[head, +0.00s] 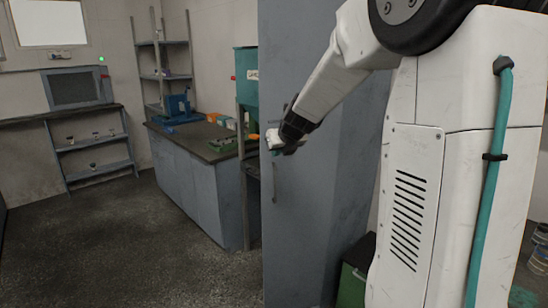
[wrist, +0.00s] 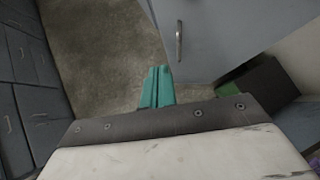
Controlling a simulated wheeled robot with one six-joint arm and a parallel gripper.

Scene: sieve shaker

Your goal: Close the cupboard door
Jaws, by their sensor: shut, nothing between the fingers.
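The tall grey cupboard shows in the head view, with its door (head: 300,225) facing me and a vertical bar handle (head: 273,183) near the door's left edge. My arm crosses in front of the upper door. My gripper (head: 275,151) is a little above the handle, near that left edge. In the wrist view the teal fingers (wrist: 157,87) are together and empty. The door (wrist: 230,40) and its handle (wrist: 179,40) lie beyond them, with floor to the left. I cannot tell how far the door stands from its frame, or whether the fingers touch it.
A grey workbench (head: 205,190) with a dark top stands left of the cupboard, beside a teal machine (head: 246,75) on legs. A dark bin (head: 355,270) stands at the cupboard's right and also shows in the wrist view (wrist: 262,95). The floor (head: 110,240) at left is clear.

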